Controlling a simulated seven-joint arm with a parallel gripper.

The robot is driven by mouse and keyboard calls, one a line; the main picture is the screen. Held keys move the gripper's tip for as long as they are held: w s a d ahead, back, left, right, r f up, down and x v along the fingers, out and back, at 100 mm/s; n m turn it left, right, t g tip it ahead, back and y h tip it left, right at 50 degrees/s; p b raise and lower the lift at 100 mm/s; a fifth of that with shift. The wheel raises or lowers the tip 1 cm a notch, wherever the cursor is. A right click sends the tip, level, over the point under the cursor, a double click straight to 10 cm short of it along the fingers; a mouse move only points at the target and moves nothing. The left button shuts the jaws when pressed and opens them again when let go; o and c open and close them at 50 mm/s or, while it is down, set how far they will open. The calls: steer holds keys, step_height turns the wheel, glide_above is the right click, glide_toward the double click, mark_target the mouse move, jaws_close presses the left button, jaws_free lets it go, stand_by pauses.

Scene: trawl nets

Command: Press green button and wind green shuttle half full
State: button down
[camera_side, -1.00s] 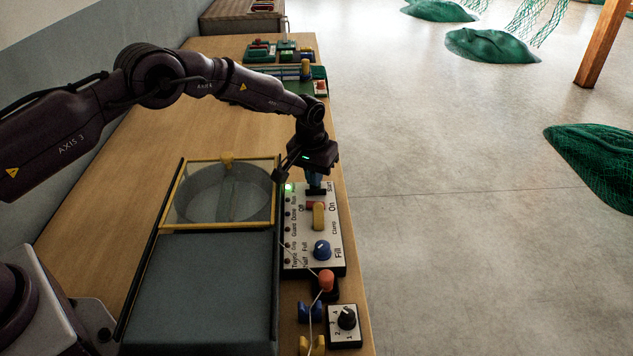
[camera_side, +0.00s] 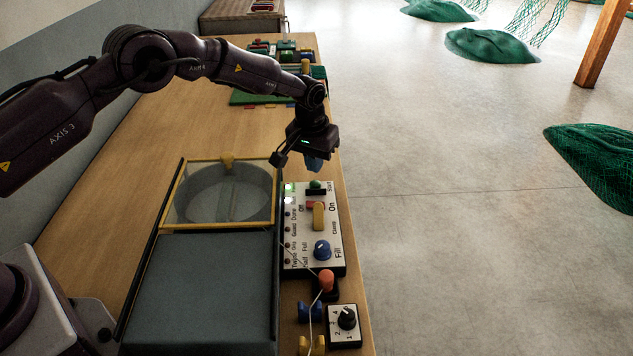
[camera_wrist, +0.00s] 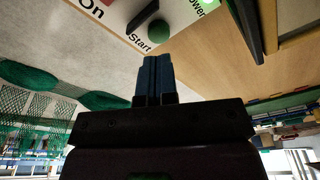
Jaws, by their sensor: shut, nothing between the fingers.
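My gripper (camera_side: 313,164) is shut and empty, its blue fingertips held above and behind the far end of the control panel (camera_side: 330,262). In the wrist view the closed fingers (camera_wrist: 154,78) point toward the green start button (camera_wrist: 160,28), apart from it. The green button (camera_side: 316,185) stands beside the word Start in the side view. A green lamp (camera_side: 289,187) is lit at the panel's left corner. The yellow lever (camera_side: 318,216) lies by On and Off. The blue Fill knob (camera_side: 322,250) sits nearer. The winder chamber (camera_side: 198,190) has a clear yellow-framed cover, closed. I cannot make out a shuttle inside it.
An orange-red knob (camera_side: 326,279), a numbered black dial (camera_side: 346,318) and blue and yellow holders (camera_side: 312,345) sit at the near end. Coloured items (camera_side: 287,50) lie at the far end. The table's middle left is clear.

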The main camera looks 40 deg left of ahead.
mark_target(315, 183)
steer(key=shift+r, duration=1.95)
steer(key=shift+m+g, duration=0.5)
steer(key=shift+g, duration=0.2)
steer(key=s, duration=0.1)
steer(key=s+f, duration=0.1)
steer(key=s, duration=0.1)
steer(key=shift+s+f, duration=0.3)
steer(key=shift+f, duration=0.1)
steer(key=s+r+t, duration=0.1)
steer(key=s+r, duration=0.7)
steer(key=s, duration=0.3)
steer(key=s+a+r+m+t, duration=0.1)
steer(key=s+r+t, duration=0.1)
steer(key=s+r, duration=0.6)
steer(key=s+a+r+m+t, duration=0.1)
steer(key=s+r+t, duration=0.1)
steer(key=s+r, duration=0.7)
steer(key=s, duration=0.7)
stand_by(1.2)
